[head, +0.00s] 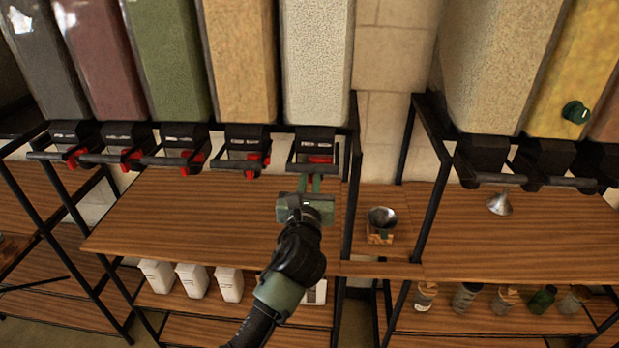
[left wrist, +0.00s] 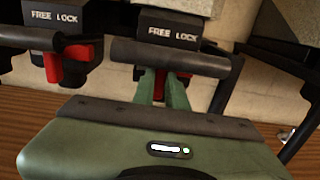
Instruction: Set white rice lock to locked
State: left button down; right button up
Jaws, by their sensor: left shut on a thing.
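The white rice dispenser (head: 317,60) is the pale, speckled bin at the right end of the left rack. Its black outlet carries the label FREE LOCK (left wrist: 172,33) in the left wrist view. Its red lock (head: 320,158) sits below the label, and in the left wrist view a bit of the red lock (left wrist: 184,77) shows beside my fingers. My left gripper (head: 310,180) reaches up from below, its two green fingers (left wrist: 163,88) close together under the dark handle bar. It is shut on the red lock, mostly hidden by fingers and bar. My right gripper is not in view.
Other dispensers with red locks, such as the tan bin (head: 242,60), stand to the left. A black rack post (head: 352,190) is close on the right. The wooden shelf (head: 190,215) below is largely clear.

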pick_arm(q)
jog(key=shift+s+d+f, duration=0.1)
jog(key=shift+d, duration=1.05)
jog(key=c, duration=1.5)
grip_release()
jog(key=shift+o, duration=0.3)
jog(key=shift+d, duration=0.15)
jog(key=s+b, duration=0.1)
jog(key=s, duration=0.6)
jog(key=shift+s, duration=0.4)
